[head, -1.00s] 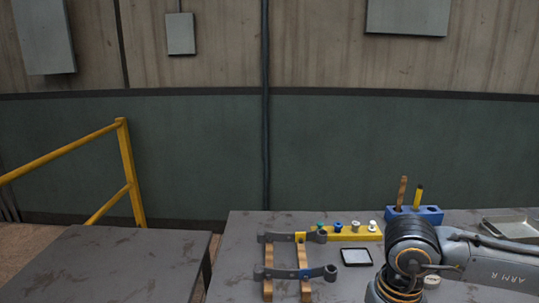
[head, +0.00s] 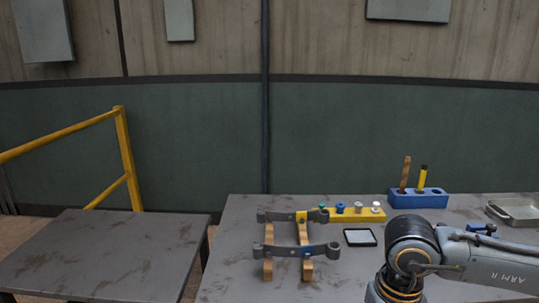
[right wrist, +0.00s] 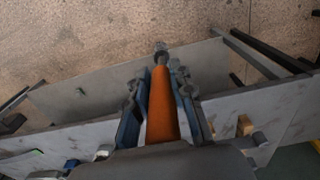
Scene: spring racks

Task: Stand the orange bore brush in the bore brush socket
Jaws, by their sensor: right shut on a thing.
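My right gripper (right wrist: 163,100) is shut on the orange bore brush (right wrist: 161,110) in the right wrist view. The brush's orange handle lies between the two fingers, and its grey tip (right wrist: 161,54) points away from the wrist. In the head view my right arm comes in from the right, but its gripper and the brush are out of sight. A blue holder block (head: 428,199) stands at the back right of the table, with a brown stick (head: 405,174) and a yellow, black-topped tool (head: 422,179) upright in it. I cannot tell which hole is the bore brush socket. My left gripper is not in view.
A yellow strip (head: 355,215) with several small pegs lies mid-table beside grey curved springs (head: 300,250) on wooden bars (head: 307,268). A dark-framed pad (head: 360,237) and a metal tray (head: 516,212) are nearby. A second table (head: 100,255) stands at left.

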